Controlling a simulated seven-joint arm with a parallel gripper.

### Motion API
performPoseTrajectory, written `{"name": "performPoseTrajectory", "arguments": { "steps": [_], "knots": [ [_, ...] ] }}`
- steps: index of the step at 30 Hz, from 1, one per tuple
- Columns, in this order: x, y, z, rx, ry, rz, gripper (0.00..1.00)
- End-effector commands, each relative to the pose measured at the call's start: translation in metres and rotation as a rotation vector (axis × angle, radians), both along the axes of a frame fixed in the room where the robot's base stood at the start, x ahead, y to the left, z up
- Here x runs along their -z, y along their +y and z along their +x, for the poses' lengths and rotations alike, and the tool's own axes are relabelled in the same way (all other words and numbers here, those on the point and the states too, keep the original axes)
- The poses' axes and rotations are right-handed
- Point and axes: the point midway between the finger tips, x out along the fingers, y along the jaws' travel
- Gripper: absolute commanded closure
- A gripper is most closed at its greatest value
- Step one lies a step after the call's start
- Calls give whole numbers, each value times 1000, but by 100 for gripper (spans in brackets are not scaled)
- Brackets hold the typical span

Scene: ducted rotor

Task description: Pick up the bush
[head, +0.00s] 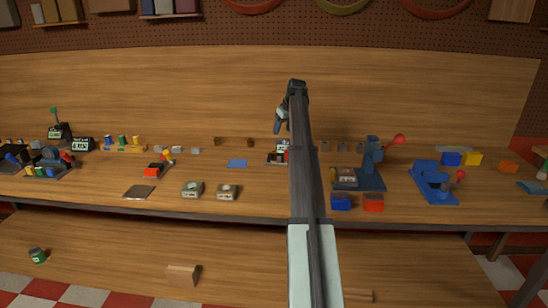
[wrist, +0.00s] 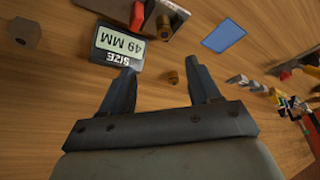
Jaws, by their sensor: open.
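A small brown, brass-like cylinder, which looks like the bush (wrist: 172,77), stands on the wooden bench in the wrist view. It shows between and beyond my fingertips, nearer the right finger, with no visible contact. In the head view a small brown piece (head: 250,142) at the back of the bench appears to be the same one. My gripper (wrist: 160,80) is open and empty, its two dark fingers spread. In the head view my gripper (head: 278,127) hangs over the middle of the bench, partly hidden by my arm.
A display reading "SIZE 49 MM" (wrist: 118,42) sits close by the left fingertip. A blue pad (wrist: 222,37) and grey wedge-like pieces (wrist: 237,80) lie to the right. A brown block (wrist: 22,30) is at far left. Blue presses (head: 373,165) stand on the bench's right side.

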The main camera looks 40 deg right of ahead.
Motion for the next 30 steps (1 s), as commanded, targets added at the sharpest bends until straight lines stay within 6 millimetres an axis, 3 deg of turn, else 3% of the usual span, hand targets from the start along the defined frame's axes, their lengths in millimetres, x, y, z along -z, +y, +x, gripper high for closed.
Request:
{"name": "performPoseTrajectory", "arguments": {
  "steps": [15,23,30],
  "knots": [
    [69,-1,29,-1,2,-1,38],
    [82,0,34,0,1,-2,38],
    [108,7,44,-1,2,-1,38]
  ]
}}
